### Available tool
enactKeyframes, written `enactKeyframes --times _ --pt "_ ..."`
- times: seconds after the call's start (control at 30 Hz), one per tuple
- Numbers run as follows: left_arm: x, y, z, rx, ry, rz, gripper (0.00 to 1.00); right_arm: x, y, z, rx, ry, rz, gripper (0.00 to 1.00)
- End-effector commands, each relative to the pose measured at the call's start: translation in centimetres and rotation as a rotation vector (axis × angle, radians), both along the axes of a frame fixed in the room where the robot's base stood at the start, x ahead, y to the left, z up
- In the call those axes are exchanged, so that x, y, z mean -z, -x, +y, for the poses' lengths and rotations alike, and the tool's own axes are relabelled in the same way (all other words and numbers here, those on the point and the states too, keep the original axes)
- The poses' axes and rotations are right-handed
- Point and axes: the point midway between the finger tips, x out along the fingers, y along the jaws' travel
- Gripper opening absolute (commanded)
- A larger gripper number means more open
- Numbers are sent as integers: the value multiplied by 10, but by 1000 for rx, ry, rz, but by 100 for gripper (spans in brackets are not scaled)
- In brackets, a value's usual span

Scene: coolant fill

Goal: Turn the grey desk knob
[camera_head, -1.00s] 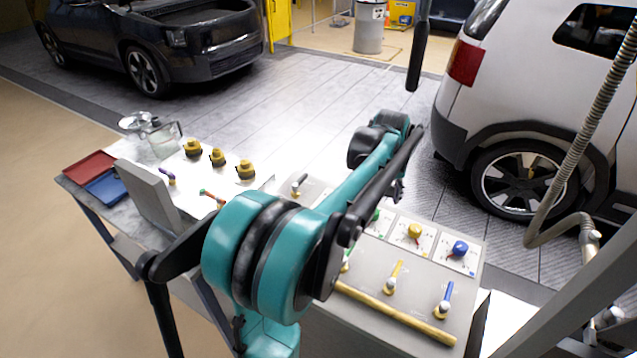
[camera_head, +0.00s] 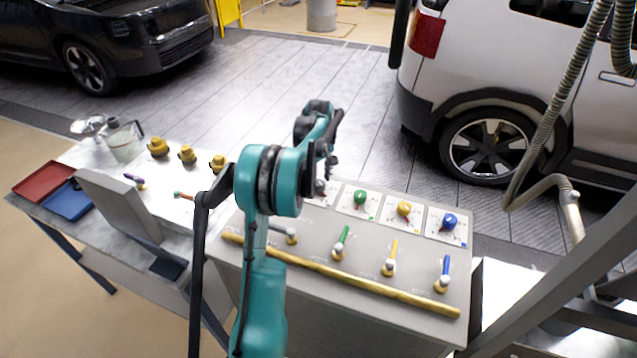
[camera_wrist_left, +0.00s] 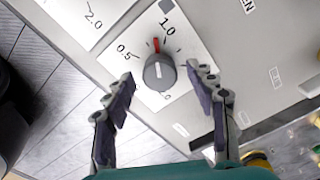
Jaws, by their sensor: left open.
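The grey desk knob (camera_wrist_left: 159,73) sits on a white dial plate marked 0.5 and 1.0 in the left wrist view. A red pointer mark on the plate lies at its upper edge. My left gripper (camera_wrist_left: 160,80) is open, with one finger on each side of the knob and a visible gap to each. In the head view my left gripper (camera_head: 329,168) is above the back left part of the desk panel (camera_head: 320,262). The arm and gripper hide most of the grey knob's plate there. My right gripper is not in view.
Green (camera_head: 360,197), yellow (camera_head: 404,209) and blue (camera_head: 450,221) knobs stand in a row to the right. Several levers and a brass rail (camera_head: 340,277) lie in front. Left is a table with a red tray (camera_head: 48,180), blue tray (camera_head: 70,202) and glass jug (camera_head: 125,143).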

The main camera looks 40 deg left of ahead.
Motion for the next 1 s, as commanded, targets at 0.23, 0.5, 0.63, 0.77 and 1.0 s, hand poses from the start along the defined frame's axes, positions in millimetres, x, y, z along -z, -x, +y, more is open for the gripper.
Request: enactKeyframes --times 0.23,0.5,0.63,0.77,1.0 --pt "7 0 0 1 0 0 56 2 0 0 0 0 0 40" --pt "7 0 0 1 0 0 17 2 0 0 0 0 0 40" --pt "7 0 0 1 0 0 6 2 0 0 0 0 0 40" --pt "7 0 0 6 0 0 6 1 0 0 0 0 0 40" --pt "6 0 0 73 0 0 6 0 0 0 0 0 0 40"
